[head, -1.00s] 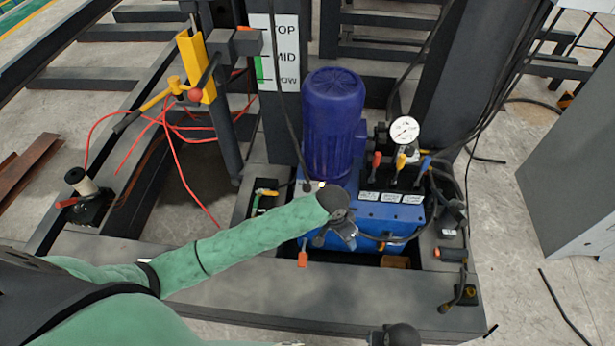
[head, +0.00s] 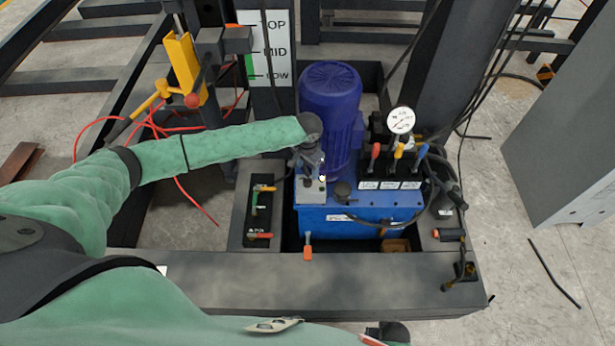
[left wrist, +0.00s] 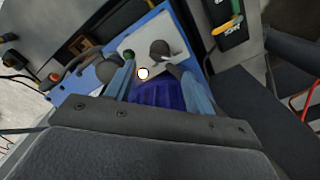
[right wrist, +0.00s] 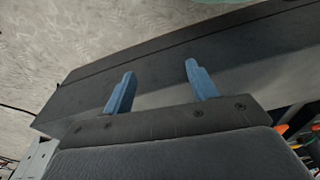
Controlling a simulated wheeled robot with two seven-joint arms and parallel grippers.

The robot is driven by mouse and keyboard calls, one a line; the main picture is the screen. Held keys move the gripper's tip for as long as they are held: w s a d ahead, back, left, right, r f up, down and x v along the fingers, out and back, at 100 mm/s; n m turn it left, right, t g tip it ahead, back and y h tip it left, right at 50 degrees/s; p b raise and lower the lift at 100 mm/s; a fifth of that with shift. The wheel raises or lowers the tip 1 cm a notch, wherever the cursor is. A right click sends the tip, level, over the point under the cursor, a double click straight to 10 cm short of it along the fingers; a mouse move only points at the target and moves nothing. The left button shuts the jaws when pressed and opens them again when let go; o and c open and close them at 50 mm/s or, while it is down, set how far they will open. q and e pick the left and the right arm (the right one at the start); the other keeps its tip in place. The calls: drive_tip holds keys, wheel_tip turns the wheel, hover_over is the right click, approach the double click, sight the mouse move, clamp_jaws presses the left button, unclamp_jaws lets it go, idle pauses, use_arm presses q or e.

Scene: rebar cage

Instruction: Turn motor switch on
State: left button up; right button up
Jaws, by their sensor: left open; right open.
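The blue motor (head: 330,105) stands upright on the blue power unit (head: 345,218). At its front left is a grey switch box (head: 310,190), partly covered by my left gripper (head: 312,168). In the left wrist view the box's pale plate (left wrist: 142,40) carries a dark rotary knob (left wrist: 160,48), a green button (left wrist: 138,51) and a lit white lamp (left wrist: 143,73). My left gripper is open just above this plate, with the knob near the gap between its fingers; contact cannot be told. My right gripper (right wrist: 160,72) is open and empty, near a dark beam.
Red, yellow and blue levers (head: 398,155) and a pressure gauge (head: 401,121) stand right of the motor. A dark frame beam (head: 300,280) runs across the front. A grey cabinet (head: 565,130) is at the right.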

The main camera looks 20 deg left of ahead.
sight(307, 179)
use_arm(q)
drive_tip(key=shift+f+p, duration=0.8)
drive_tip(key=shift+f, duration=2.7)
use_arm(e)
drive_tip(key=shift+s+d+f, duration=0.1)
drive_tip(key=shift+d+f, duration=0.1)
drive_tip(key=shift+f, duration=0.55)
drive_tip(key=shift+s+d+f, duration=0.15)
drive_tip(key=shift+f, duration=0.6)
drive_tip(key=shift+s+d+f, duration=0.1)
drive_tip(key=shift+d+f, duration=0.1)
drive_tip(key=shift+f, duration=0.55)
use_arm(q)
drive_tip(key=c, duration=1)
